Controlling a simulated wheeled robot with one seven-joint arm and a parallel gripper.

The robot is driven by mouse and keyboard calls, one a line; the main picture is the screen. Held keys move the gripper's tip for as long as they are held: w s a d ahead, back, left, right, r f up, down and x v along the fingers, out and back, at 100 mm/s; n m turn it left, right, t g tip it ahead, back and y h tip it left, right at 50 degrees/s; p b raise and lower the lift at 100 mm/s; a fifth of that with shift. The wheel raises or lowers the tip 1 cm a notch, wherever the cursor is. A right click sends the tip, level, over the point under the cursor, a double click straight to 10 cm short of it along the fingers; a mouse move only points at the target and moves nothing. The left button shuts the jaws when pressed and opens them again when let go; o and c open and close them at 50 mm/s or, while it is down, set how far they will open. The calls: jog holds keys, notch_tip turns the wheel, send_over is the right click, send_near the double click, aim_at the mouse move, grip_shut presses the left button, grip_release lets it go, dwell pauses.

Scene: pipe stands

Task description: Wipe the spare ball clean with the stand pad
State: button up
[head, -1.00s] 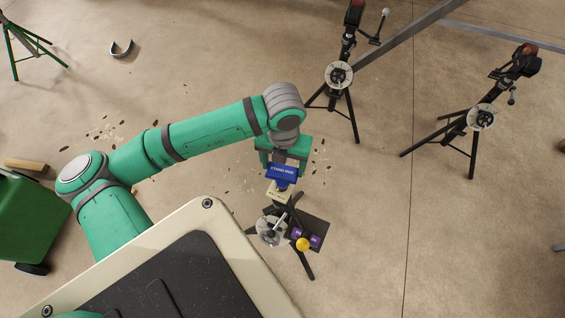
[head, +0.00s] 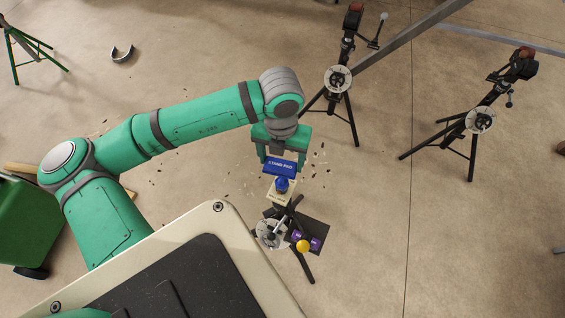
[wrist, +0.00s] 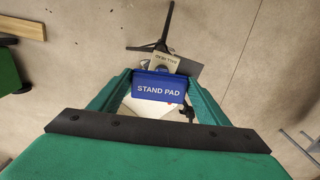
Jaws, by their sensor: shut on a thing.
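My gripper (head: 281,158) is shut on the blue stand pad (head: 280,168), whose white lettering reads STAND PAD; it also fills the middle of the wrist view (wrist: 159,87). Just below the pad in the head view, a small blue ball (head: 282,185) shows against a cream labelled block (head: 280,198) on the near black stand. I cannot tell whether the pad touches this ball. Neither ball is readably marked as the spare.
Two black pipe stands (head: 338,80) (head: 480,121) stand behind and to the right. A green container (head: 28,222) is at the left edge. Small debris lies on the floor around the near stand. Open floor lies to the right.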

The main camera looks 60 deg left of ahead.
jog(key=shift+r, duration=2.05)
